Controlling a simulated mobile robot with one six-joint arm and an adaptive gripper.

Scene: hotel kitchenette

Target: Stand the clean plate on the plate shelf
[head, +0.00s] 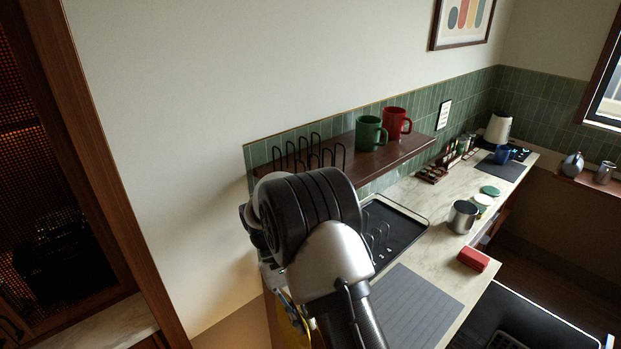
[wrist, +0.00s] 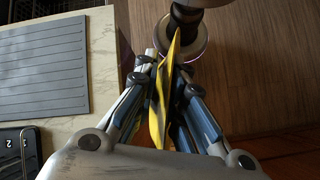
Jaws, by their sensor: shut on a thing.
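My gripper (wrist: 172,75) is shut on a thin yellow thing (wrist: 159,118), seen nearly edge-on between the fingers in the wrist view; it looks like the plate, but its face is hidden. In the head view only a sliver of yellow (head: 294,312) shows beside my arm, and the arm hides the fingers. The plate shelf (head: 398,158) is a dark wooden wall shelf at the centre. A black wire plate rack (head: 318,153) stands on its left end, with no plate seen in it. My gripper is below and in front of the shelf, off the counter's front edge.
A green mug (head: 369,133) and a red mug (head: 396,122) stand on the shelf, right of the rack. Below are a black drying tray (head: 408,235), a grey ribbed mat (head: 418,303), a metal cup (head: 462,217) and a red block (head: 473,259). Wall left of the shelf is bare.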

